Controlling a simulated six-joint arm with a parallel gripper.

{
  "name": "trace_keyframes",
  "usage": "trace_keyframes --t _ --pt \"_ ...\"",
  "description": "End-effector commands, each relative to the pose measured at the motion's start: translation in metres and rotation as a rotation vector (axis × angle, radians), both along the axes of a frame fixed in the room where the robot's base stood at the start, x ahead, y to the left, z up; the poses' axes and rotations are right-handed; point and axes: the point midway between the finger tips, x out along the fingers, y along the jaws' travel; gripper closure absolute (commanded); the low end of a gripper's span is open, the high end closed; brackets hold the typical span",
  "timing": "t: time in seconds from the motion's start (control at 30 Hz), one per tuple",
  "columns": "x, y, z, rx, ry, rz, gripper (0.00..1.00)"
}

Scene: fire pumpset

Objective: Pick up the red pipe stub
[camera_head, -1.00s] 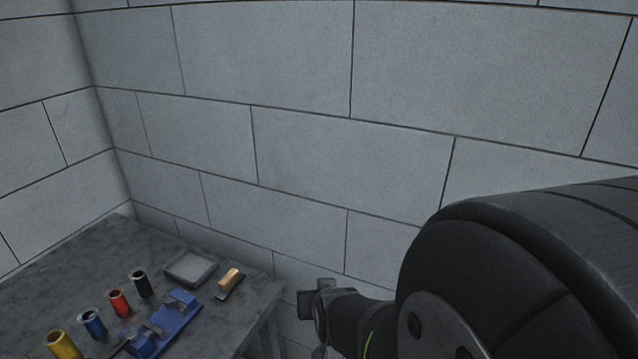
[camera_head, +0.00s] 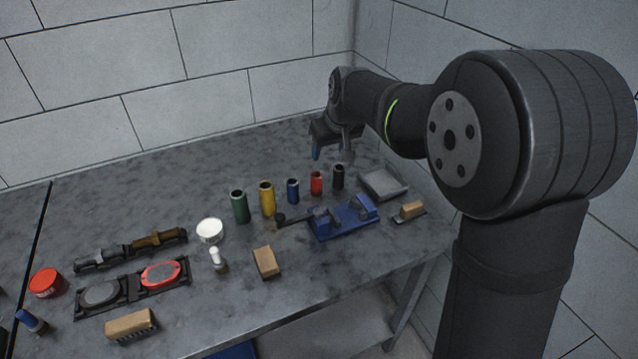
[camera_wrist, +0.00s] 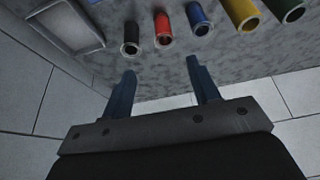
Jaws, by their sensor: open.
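The red pipe stub (camera_head: 317,183) stands upright on the grey workbench (camera_head: 180,205), between the blue pipe stub (camera_head: 293,190) and the black pipe stub (camera_head: 339,177). My gripper (camera_head: 330,152) is open and empty, above and behind the row of stubs. In the wrist view the red stub (camera_wrist: 163,29) lies beyond the two spread fingertips (camera_wrist: 161,68), its open end showing. The gripper is apart from it and nothing is between the fingers.
Yellow (camera_head: 267,198) and green (camera_head: 239,206) stubs stand farther left in the row. A blue vise (camera_head: 345,221) sits in front of the stubs. A grey tray (camera_head: 383,184) and a wooden-handled brush (camera_head: 411,211) lie to the right. Walls close off the back and right.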

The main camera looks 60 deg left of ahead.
Motion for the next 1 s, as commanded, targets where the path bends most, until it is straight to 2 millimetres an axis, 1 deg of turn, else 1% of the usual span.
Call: trace_keyframes --t 0.17,0.4,0.5,0.6,0.83,1.0 --pt "0.000 0.011 -0.030 -0.006 0.001 0.001 0.45" --pt "0.000 0.031 -0.078 -0.004 0.000 -0.001 0.45" --pt "0.001 0.038 -0.094 -0.002 0.000 -0.001 0.45" --pt "0.001 0.043 -0.104 -0.002 -0.001 -0.001 0.45" --pt "-0.001 0.050 -0.118 -0.001 0.000 -0.001 0.45" --pt "-0.007 0.063 -0.139 -0.002 0.000 0.001 0.45"
